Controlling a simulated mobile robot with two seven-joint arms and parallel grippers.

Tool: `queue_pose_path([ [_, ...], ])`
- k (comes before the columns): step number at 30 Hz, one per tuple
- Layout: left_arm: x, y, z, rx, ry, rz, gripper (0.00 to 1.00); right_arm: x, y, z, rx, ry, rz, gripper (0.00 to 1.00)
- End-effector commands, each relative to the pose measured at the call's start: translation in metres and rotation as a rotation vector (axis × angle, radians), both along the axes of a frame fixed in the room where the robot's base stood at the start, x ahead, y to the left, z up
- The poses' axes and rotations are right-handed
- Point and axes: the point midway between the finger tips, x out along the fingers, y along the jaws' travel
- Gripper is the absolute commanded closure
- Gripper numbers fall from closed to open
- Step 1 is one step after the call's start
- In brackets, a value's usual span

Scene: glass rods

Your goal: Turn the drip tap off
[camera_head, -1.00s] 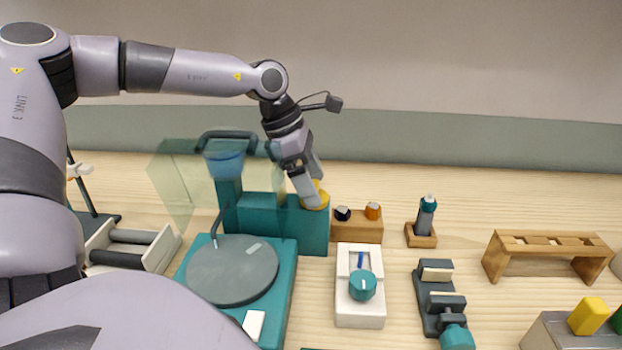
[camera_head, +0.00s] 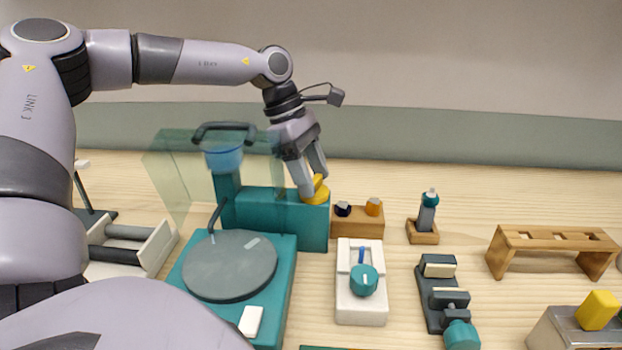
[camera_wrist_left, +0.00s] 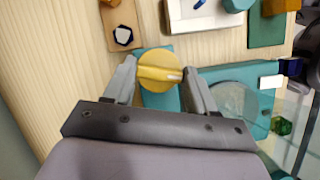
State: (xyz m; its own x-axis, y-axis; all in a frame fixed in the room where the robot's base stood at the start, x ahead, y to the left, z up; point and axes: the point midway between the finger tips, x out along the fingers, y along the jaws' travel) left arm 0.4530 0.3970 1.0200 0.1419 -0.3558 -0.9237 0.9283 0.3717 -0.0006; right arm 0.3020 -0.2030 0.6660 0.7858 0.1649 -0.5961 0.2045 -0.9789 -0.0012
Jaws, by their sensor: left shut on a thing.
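The yellow tap knob (camera_head: 321,188) sits on top of the teal housing (camera_head: 285,218) at the back of the machine. In the left wrist view the knob (camera_wrist_left: 160,70) is a round yellow disc with a raised grip bar across it and a pale mark at the bar's right end. My left gripper (camera_head: 314,190) reaches down over the knob, and in the wrist view its two fingers (camera_wrist_left: 158,78) stand on either side of it, shut on it. Part of the knob is hidden behind the fingers in the head view. My right gripper is not in view.
A teal base with a grey round plate (camera_head: 230,265) stands in front of the housing, with a clear shield (camera_head: 170,175) at its left. A wooden block with two small knobs (camera_head: 358,222) is close on the right. A white box with a teal dial (camera_head: 362,295) stands in front.

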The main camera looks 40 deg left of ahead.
Motion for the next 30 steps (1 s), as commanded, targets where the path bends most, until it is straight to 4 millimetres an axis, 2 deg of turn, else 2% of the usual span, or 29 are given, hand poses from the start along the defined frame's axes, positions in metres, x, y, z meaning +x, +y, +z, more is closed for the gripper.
queue_pose_path([
  [4, 0.0016, 0.0007, -0.0022, 0.001, 0.002, -0.139, 0.74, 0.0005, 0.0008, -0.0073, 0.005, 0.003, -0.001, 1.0],
  [30, 0.0064, -0.0007, 0.0007, 0.001, 0.001, -0.956, 0.74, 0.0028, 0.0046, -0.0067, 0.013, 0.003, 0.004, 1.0],
])
